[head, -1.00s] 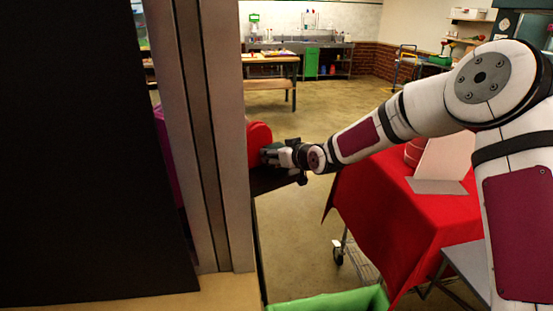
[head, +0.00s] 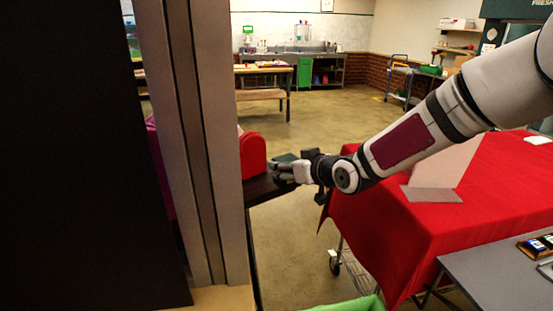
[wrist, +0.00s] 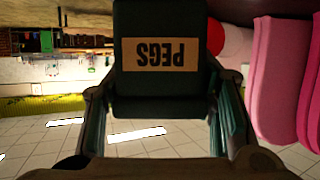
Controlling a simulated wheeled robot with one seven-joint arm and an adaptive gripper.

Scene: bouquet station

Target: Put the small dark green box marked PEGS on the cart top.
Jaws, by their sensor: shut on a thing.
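The small dark green box marked PEGS (wrist: 158,88) fills the upper middle of the wrist view. Its label reads upside down there, and the ceiling is at the bottom of that view. My gripper (wrist: 160,115) has one finger on each side of the box and is shut on it. In the head view, my gripper (head: 283,170) is just right of a red rounded thing, at a dark shelf. Only a little of the box (head: 287,157) shows there. A wheeled cart (head: 397,78) stands far back at the right; I cannot tell if it is the task's cart.
A tall dark panel with a grey post (head: 212,150) blocks the left. The red rounded thing (head: 253,155) stands on the dark shelf (head: 262,192). A red-clothed table (head: 400,240) and a grey surface (head: 490,275) are at right. Pink things (wrist: 270,90) are close in the wrist view.

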